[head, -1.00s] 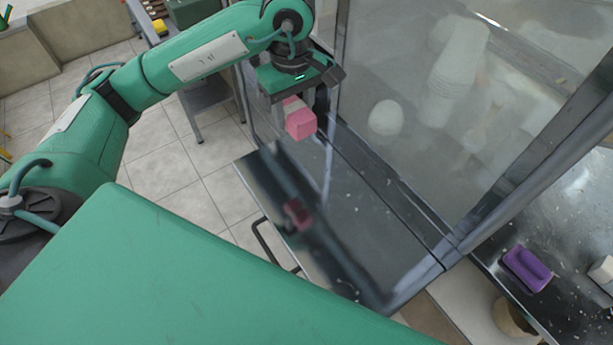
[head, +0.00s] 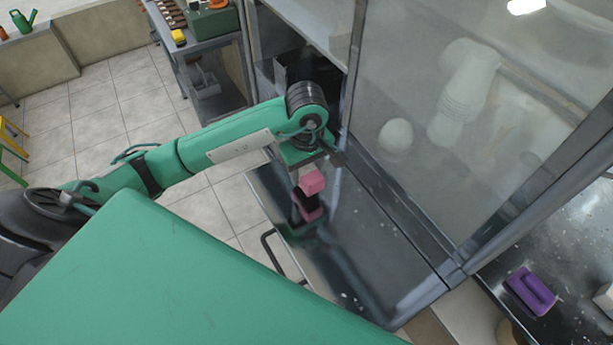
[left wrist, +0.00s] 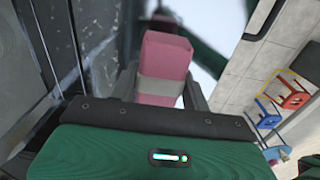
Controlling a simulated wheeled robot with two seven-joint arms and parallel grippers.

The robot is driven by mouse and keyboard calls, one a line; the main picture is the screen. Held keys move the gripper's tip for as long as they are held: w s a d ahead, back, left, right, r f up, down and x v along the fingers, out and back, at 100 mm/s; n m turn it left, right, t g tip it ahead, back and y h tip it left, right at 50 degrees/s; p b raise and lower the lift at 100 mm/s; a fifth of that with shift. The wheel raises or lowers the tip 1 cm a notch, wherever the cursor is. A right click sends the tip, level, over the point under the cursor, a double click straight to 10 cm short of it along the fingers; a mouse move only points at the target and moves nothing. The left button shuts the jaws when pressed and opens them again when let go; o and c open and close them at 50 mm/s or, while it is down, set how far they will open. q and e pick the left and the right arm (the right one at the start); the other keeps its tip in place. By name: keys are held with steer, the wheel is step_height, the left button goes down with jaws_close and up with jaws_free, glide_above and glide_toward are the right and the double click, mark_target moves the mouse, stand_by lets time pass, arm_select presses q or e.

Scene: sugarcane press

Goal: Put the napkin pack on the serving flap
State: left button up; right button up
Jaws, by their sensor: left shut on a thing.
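The napkin pack (head: 313,183) is a small pink block with a pale band around it. It shows larger, with the band, in the left wrist view (left wrist: 166,55). My left gripper (head: 316,168) is shut on it and points down. The serving flap (head: 385,245) is a dark, shiny metal shelf below the glass. The pack is low over the flap's far left part, with its pink reflection just beneath. I cannot tell whether it touches the flap. My right gripper is not in view.
A handle bar (head: 272,252) is at the flap's left edge. A purple block (head: 531,291) lies on the dark counter at right. The flap's near part is clear.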

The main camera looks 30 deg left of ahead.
mark_target(307, 179)
arm_select(q)
step_height(307, 179, down, 3)
steer(key=shift+f+p, duration=0.1)
steer(key=shift+p, duration=0.35)
steer(key=shift+f, duration=0.2)
steer(key=shift+f, duration=0.2)
steer(key=o, duration=1)
steer(key=shift+o, duration=0.2)
steer(key=shift+r, duration=0.15)
